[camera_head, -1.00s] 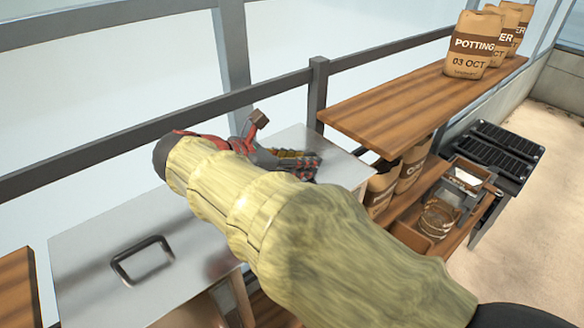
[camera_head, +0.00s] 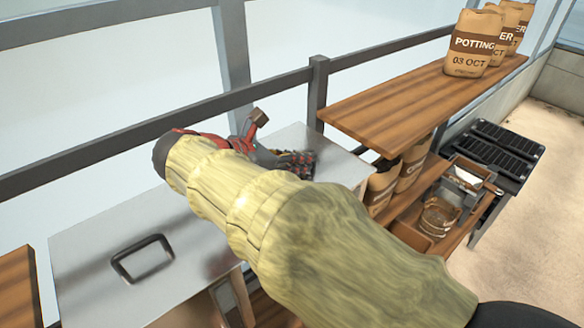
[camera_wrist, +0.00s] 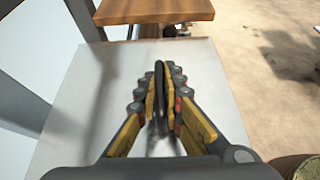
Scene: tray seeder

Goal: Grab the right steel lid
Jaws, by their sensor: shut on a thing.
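The right steel lid (camera_head: 338,168) lies behind my arm in the head view, mostly hidden by it. It also fills the middle of the wrist view (camera_wrist: 90,125) as a flat grey plate. Its dark handle (camera_wrist: 159,80) stands between my fingers there. My gripper (camera_wrist: 160,88) is shut on this handle, with a finger pad on each side. In the head view my gripper (camera_head: 298,164) is low over the lid, and the handle is hidden. The left steel lid (camera_head: 90,258) lies flat with its black handle (camera_head: 142,259) free.
A wooden shelf (camera_head: 400,105) with potting bags (camera_head: 472,45) stands right of the lid. Below it are more bags (camera_head: 380,188) and a lower shelf with containers (camera_head: 437,218). A dark rail (camera_head: 130,140) runs behind the lids. Black trays (camera_head: 500,150) stand at the right.

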